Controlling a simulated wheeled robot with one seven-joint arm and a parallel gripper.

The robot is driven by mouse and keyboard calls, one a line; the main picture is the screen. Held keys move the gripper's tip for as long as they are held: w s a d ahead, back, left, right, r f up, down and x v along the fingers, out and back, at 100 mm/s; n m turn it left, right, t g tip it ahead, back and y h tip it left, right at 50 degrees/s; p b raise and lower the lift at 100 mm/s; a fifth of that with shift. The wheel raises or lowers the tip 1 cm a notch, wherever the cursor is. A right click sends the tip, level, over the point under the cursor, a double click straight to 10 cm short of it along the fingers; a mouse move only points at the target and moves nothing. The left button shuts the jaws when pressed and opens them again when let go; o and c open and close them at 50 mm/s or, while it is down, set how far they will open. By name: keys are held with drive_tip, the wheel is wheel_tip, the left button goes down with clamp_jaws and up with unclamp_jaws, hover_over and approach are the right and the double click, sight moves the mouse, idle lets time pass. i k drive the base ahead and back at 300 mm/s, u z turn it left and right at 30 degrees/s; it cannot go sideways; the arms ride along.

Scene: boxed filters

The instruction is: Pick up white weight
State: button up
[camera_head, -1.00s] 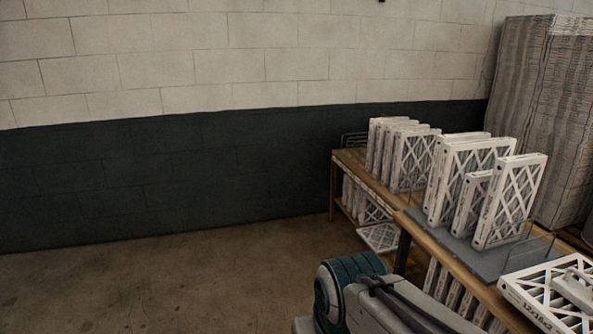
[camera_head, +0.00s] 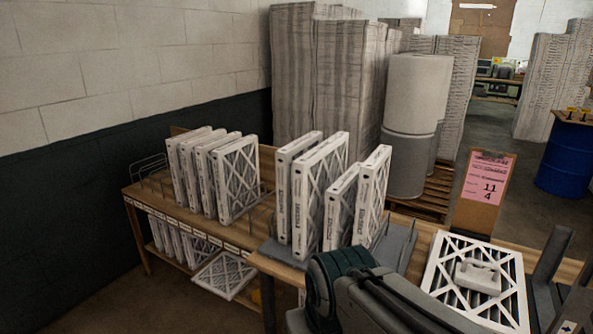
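The white weight (camera_head: 478,275) is a pale block with a raised handle. It lies on top of a flat white-framed filter (camera_head: 440,270) on the wooden bench at the lower right. Part of my arm crosses the bottom middle of the view, left of the flat filter. My gripper's fingertips do not show, so its state is hidden.
Upright filters stand in racks on the bench (camera_head: 237,238). A clipboard with a pink sheet (camera_head: 487,185) stands behind the flat filter. Grey uprights (camera_head: 550,262) rise at its right. Stacked filters, white rolls (camera_head: 413,95) and a blue barrel (camera_head: 568,155) stand behind.

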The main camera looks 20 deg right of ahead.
sight(473, 277)
drive_tip(key=z, duration=0.9)
drive_tip(key=i, duration=0.9)
drive_tip(key=z, duration=0.75)
